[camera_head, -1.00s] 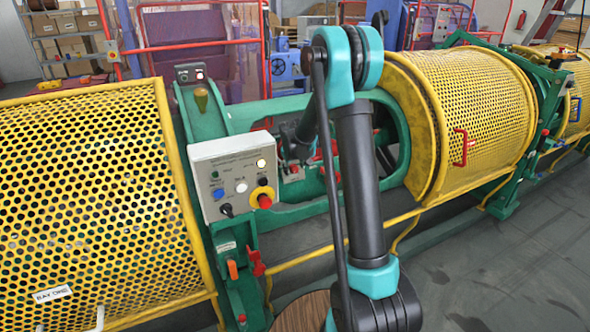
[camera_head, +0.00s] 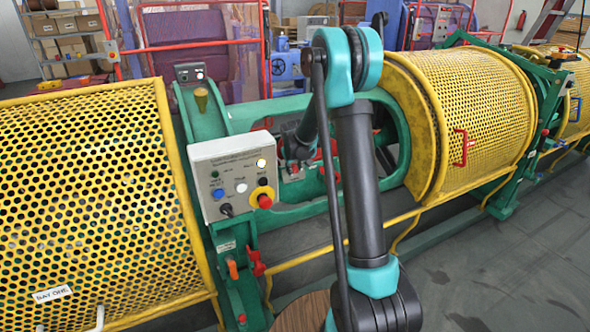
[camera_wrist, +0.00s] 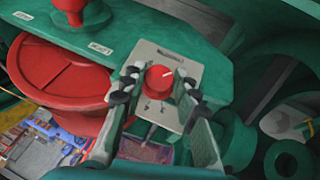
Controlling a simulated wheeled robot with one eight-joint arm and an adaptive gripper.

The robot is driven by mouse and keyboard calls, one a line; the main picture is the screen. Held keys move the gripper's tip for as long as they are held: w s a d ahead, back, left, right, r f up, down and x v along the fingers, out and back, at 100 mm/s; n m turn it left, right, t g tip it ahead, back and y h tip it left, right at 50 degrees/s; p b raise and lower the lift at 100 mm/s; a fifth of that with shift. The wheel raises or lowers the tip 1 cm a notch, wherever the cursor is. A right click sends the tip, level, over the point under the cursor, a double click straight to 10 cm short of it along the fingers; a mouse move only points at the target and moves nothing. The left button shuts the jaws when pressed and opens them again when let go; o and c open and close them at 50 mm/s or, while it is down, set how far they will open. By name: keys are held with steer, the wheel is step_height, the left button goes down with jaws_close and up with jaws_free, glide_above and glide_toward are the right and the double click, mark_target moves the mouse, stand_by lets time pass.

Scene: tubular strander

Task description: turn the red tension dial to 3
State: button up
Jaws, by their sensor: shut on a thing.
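The red tension dial (camera_wrist: 158,82) sits on a pale grey plate (camera_wrist: 150,56) in the wrist view. A white pointer mark on its top points toward the upper right. In the head view the dial and fingertips cannot be made out. There my wrist reaches down into the green frame, behind the control box.
A grey control box (camera_head: 237,178) with buttons and a red stop knob stands close to my wrist. Yellow mesh guards (camera_head: 95,200) flank the opening at left and right. The wrist view shows a red spool (camera_wrist: 62,85) and green frame (camera_wrist: 190,28) around the plate.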

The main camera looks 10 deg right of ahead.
steer(key=m+y, duration=0.1)
steer(key=m+g+y, duration=0.1)
steer(key=shift+w+d+y, duration=0.1)
steer(key=shift+d+y, duration=0.25)
steer(key=shift+y, duration=0.05)
steer(key=m+y, duration=0.2)
steer(key=y, duration=0.1)
steer(key=shift+w+d+g+y, duration=0.1)
steer(key=shift+d+g+y, duration=0.1)
steer(key=shift+g+y, duration=0.15)
steer(key=m+y, duration=0.2)
steer(key=y, duration=0.1)
steer(key=shift+d+f, duration=0.15)
steer(key=shift+d, duration=0.05)
steer(key=shift+f+m+y, duration=0.1)
steer(key=shift+m+y, duration=1)
steer(key=shift+y, duration=0.35)
steer(key=o, duration=1.1)
steer(key=shift+o, duration=0.2)
